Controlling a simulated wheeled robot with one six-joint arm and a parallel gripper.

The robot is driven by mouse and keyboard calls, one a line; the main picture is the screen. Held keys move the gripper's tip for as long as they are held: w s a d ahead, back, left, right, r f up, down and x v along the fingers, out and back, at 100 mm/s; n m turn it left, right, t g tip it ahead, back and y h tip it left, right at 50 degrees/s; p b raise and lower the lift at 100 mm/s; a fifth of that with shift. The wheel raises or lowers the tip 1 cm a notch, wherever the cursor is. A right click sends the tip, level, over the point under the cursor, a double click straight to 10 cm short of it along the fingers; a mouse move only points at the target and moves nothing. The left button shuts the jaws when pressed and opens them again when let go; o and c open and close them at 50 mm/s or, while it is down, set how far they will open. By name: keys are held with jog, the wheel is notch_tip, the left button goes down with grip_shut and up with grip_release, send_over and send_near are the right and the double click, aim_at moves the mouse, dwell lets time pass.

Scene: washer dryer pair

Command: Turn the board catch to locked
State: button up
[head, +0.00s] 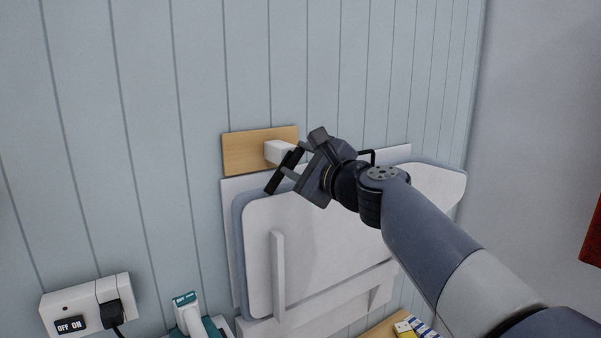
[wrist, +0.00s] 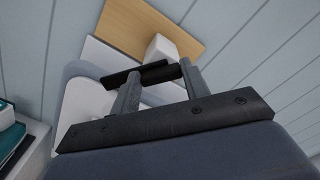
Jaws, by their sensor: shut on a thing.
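The board catch is a white block (head: 277,151) on a wooden plate (head: 240,153) fixed to the wall, just above the folded white board (head: 330,240). The block also shows in the wrist view (wrist: 160,47), beyond the fingertips. My gripper (head: 284,171) reaches in from the right, with its dark fingers at the near end of the block. In the wrist view the gripper (wrist: 153,72) is shut on the catch. The fingers hide the exact contact. I cannot read a locked or unlocked mark.
An outlet with a black plug and an OFF ON label (head: 82,308) is at lower left. A teal and white item (head: 187,312) stands beside the board. Small items (head: 415,327) lie on a wooden surface at bottom right. The panelled wall above the plate is clear.

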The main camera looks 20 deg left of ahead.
jog(key=n+b, duration=0.2)
jog(key=n, duration=0.1)
jog(key=n+b, duration=0.1)
jog(key=shift+f+n, duration=0.25)
jog(key=shift+n, duration=0.05)
jog(key=shift+n+b, duration=1)
jog(key=shift+n, duration=0.8)
jog(key=o, duration=1.4)
jog(key=shift+r, duration=0.1)
jog(key=shift+s, duration=0.1)
jog(key=b+v, duration=0.2)
jog(key=v, duration=0.8)
jog(key=shift+s+d, duration=0.15)
jog(key=shift+d, duration=0.15)
